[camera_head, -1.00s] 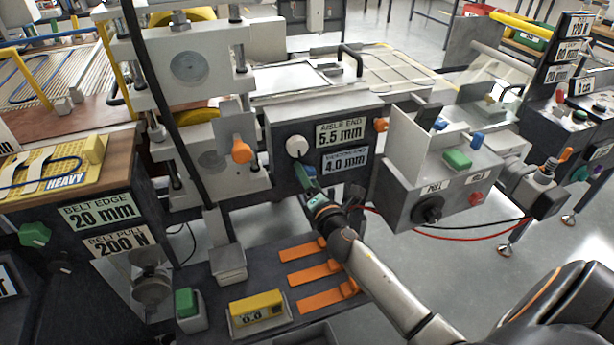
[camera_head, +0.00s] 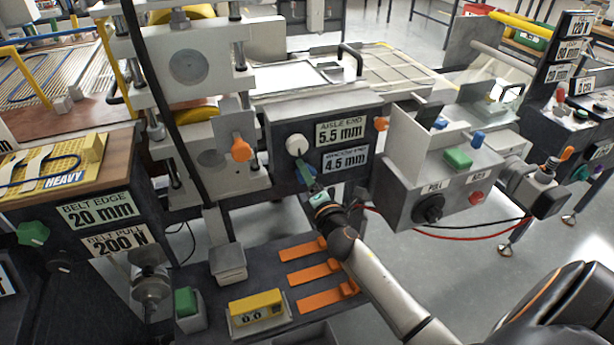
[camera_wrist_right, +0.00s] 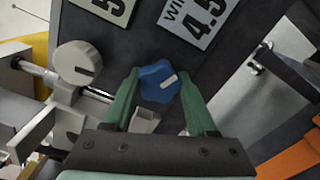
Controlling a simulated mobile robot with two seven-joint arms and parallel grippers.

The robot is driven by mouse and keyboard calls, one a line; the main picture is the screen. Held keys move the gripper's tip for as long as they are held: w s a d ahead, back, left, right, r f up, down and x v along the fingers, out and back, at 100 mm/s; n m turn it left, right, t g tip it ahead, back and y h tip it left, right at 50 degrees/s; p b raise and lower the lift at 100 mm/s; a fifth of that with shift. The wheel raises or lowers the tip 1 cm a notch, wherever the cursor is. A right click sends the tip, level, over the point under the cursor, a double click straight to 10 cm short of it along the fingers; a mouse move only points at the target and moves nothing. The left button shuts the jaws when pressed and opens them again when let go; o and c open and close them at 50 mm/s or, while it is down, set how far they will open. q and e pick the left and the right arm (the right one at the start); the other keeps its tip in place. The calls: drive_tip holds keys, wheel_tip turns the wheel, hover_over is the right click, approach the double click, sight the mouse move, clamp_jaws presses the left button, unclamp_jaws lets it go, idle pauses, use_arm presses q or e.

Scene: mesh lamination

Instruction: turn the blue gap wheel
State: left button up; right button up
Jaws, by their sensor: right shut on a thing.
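The blue gap wheel (camera_wrist_right: 160,82) is a small lobed knob with a pale pointer mark, on the dark front panel. In the head view it (camera_head: 309,171) is mostly hidden behind the green fingers. My right gripper (camera_wrist_right: 162,92) has its green fingers on either side of the wheel and is shut on it. In the head view this gripper (camera_head: 307,178) reaches the panel from the lower right. The lower sign (camera_head: 345,160) beside the wheel reads 4.5 mm. The upper sign (camera_head: 341,132) reads AISLE END 5.5 mm. My left gripper is not in view.
A white round knob (camera_head: 296,145) sits just above the wheel. Orange knobs (camera_head: 241,150) flank the panel. A grey control box (camera_head: 437,185) with a black dial stands to the right.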

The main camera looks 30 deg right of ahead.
drive_tip(key=m, duration=0.3)
drive_tip(key=shift+m, duration=0.4)
drive_tip(key=m, duration=0.2)
drive_tip(key=shift+m, duration=1.3)
drive_tip(key=shift+m+p, duration=0.35)
drive_tip(key=shift+m, duration=1.55)
drive_tip(key=o, duration=1.4)
drive_tip(key=shift+c, duration=0.2)
